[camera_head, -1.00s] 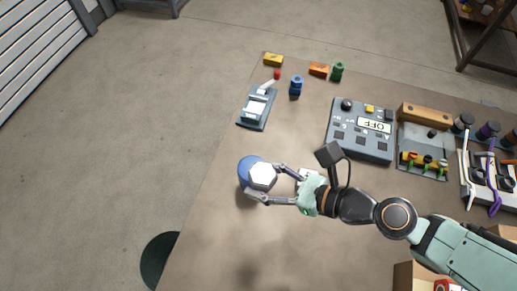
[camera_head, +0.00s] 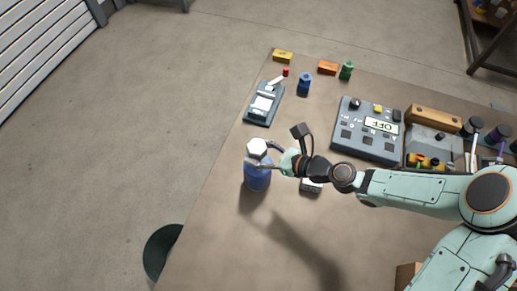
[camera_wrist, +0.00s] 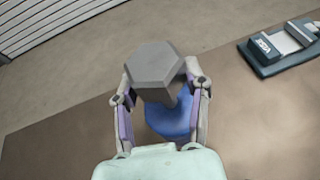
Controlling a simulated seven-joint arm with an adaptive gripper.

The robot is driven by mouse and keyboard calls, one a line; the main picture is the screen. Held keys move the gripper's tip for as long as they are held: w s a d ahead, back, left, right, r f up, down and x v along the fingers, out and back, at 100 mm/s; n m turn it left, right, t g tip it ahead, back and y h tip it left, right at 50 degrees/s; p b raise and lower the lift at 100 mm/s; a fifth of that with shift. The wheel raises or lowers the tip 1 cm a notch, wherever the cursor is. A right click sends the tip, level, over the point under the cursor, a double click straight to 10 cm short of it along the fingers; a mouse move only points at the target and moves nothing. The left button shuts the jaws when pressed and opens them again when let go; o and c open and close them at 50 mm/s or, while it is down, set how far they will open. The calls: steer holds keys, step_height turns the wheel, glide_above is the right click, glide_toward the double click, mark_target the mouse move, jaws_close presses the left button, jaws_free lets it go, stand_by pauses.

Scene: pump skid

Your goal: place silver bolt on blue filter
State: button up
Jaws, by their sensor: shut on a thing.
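The silver bolt (camera_head: 257,148), with a hexagonal head, is held between the fingers of my gripper (camera_head: 264,157). In the wrist view the bolt (camera_wrist: 154,65) sits upright between both fingers, its head above the fingertips. The blue filter (camera_head: 257,180) stands near the left edge of the table, a rounded blue cylinder. In the head view the bolt overlaps its upper end. In the wrist view the filter (camera_wrist: 172,119) shows below and behind the bolt, partly hidden. I cannot tell whether bolt and filter touch.
A grey device with a lever (camera_head: 263,103) lies farther back on the table. A control panel reading OFF (camera_head: 368,130) stands to the right. Small blue (camera_head: 305,84), yellow (camera_head: 282,56), orange (camera_head: 328,68) and green (camera_head: 346,70) items line the back. The table's front middle is clear.

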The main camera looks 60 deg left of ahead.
steer(key=shift+f, duration=0.15)
steer(key=o, duration=1.2)
steer(key=shift+w+d+r, duration=0.1)
steer(key=shift+d+r, duration=0.05)
steer(key=shift+r, duration=0.1)
steer(key=v, duration=1.1)
steer(key=shift+w+d+r, duration=0.15)
steer(key=shift+d, duration=0.15)
